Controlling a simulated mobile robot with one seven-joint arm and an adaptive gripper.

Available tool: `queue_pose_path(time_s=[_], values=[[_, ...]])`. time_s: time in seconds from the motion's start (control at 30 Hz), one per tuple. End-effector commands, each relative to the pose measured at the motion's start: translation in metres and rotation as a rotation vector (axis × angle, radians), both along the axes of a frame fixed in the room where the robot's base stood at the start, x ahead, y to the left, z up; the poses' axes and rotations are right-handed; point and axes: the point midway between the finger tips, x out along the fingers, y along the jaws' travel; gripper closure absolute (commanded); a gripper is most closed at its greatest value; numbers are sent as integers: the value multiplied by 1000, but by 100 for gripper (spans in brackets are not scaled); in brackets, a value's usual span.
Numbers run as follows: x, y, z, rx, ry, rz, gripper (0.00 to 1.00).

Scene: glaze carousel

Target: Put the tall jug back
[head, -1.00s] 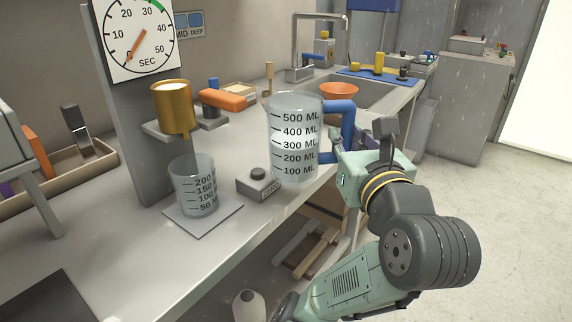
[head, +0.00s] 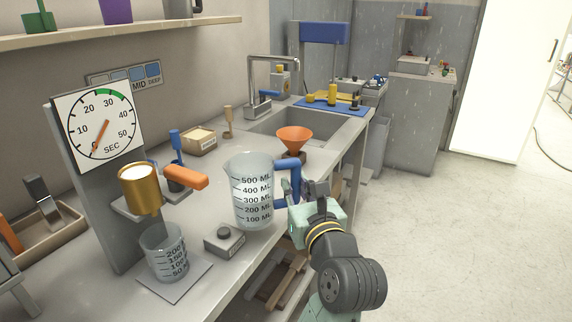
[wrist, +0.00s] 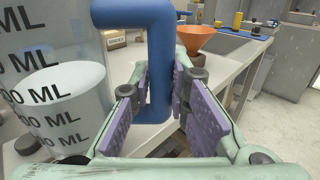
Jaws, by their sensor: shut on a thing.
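The tall jug (head: 250,192) is clear, with black marks up to 500 ML and a blue handle (head: 290,180). My gripper (head: 298,192) is shut on that handle at the jug's right side. In the wrist view the purple finger pads of my gripper (wrist: 166,90) sit on both sides of the handle's upright bar (wrist: 160,65). The jug is upright near the counter's front edge. I cannot tell whether its base touches the counter. A smaller clear beaker (head: 166,252) stands on a grey plate (head: 188,282), under a gold cup (head: 140,188).
A grey box with a dark button (head: 224,240) is close left of the jug. An orange funnel (head: 294,138) stands behind it, near the sink (head: 330,126). A timer dial (head: 97,125) stands at left. Open floor (head: 470,240) lies to the right.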

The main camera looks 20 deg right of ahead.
Motion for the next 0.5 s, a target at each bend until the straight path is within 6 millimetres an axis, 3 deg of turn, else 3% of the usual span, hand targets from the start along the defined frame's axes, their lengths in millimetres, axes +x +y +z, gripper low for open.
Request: queue_pose_path(time_s=[0.13, 0.5], values=[[2, 0, 2, 0, -1, -1, 100], [58, -14, -4, 1, -2, 0, 100]])
